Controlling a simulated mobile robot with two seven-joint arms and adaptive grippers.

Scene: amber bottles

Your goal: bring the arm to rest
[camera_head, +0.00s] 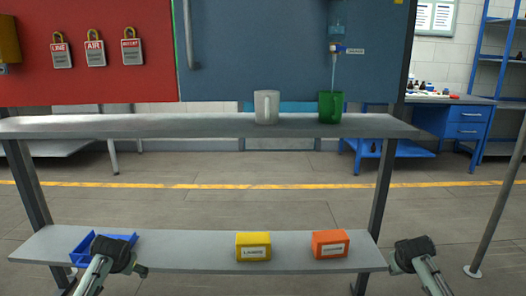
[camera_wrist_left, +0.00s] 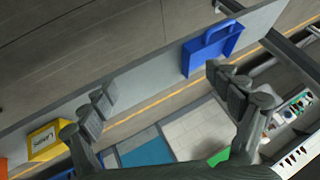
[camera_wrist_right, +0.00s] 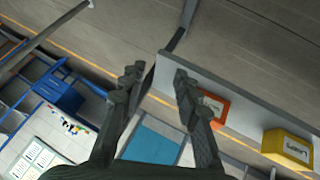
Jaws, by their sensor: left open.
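My left gripper (camera_head: 122,256) is in front of the lower shelf at its left end, over the near side of a blue tray (camera_head: 84,250). In the left wrist view its fingers (camera_wrist_left: 165,92) are spread with nothing between them. My right gripper (camera_head: 412,252) is just past the right end of the lower shelf. In the right wrist view its fingers (camera_wrist_right: 156,82) stand apart, with nothing between them. Both grippers are empty. The left gripper hides part of the tray in the head view.
The lower shelf (camera_head: 190,252) carries a yellow box (camera_head: 253,246) and an orange box (camera_head: 329,243). The upper shelf (camera_head: 200,125) holds a white mug (camera_head: 266,107) and a green mug (camera_head: 330,107). A thin post (camera_head: 497,200) stands at the right.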

